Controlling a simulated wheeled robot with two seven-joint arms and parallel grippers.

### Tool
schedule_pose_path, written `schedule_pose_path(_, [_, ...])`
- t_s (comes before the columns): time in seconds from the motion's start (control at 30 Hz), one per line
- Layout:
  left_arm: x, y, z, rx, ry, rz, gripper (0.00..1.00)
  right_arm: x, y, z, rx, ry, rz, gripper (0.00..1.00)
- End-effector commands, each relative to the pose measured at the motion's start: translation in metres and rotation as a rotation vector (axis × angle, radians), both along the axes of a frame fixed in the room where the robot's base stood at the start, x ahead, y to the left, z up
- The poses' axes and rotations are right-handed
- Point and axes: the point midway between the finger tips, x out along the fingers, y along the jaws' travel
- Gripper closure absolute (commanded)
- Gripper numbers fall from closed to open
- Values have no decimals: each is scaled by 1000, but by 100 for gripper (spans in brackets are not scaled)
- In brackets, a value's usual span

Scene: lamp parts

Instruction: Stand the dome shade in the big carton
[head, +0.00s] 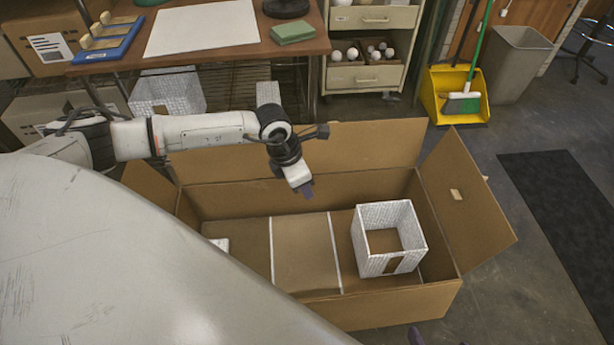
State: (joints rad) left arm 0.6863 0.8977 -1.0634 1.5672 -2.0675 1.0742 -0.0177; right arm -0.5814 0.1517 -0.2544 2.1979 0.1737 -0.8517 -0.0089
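The big carton (385,310) stands open on the floor in the middle, flaps spread. White lines split its bottom into sections. An open square white patterned box (372,265) stands in its right section. A small white piece (220,243) shows at its left end, partly hidden. My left gripper (306,191) points down above the carton's back half; nothing shows in it, and its finger gap is too small to read. I cannot make out the dome shade for certain. Two dark tips at the bottom edge may be my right gripper (440,339).
A large pale scratched surface (130,270) close to the camera fills the lower left and hides the carton's front left; I cannot tell what it is. A table (245,50) and drawer unit (368,78) stand behind. A yellow dustpan (450,95) and dark mat (560,200) are right.

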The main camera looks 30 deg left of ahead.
Motion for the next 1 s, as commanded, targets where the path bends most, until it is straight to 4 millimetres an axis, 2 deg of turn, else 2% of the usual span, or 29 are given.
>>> schedule_pose_path(0.03, [-7, 8, -35, 2, 7, 77, 100, 1, 2, -14, 4, 0, 8, 27])
schedule_pose_path(0.1, [-14, 19, -65, 3, 9, 188, 100, 1, 5, -20, 8, 2, 18, 27])
schedule_pose_path(0.3, [-36, 48, -139, 6, 8, 466, 100, 0, 14, -36, 22, 10, 46, 27])
schedule_pose_path(0.4, [-46, 59, -166, 7, 7, 566, 100, 0, 16, -40, 26, 12, 57, 27])
schedule_pose_path(0.5, [-54, 67, -184, 8, 6, 642, 100, -1, 19, -44, 29, 14, 66, 27])
schedule_pose_path(0.63, [-59, 78, -197, 19, -7, 691, 100, -1, 20, -45, 32, 16, 73, 27])
schedule_pose_path(1.0, [-62, 79, -200, 16, -4, 714, 100, -2, 21, -44, 33, 17, 75, 27])
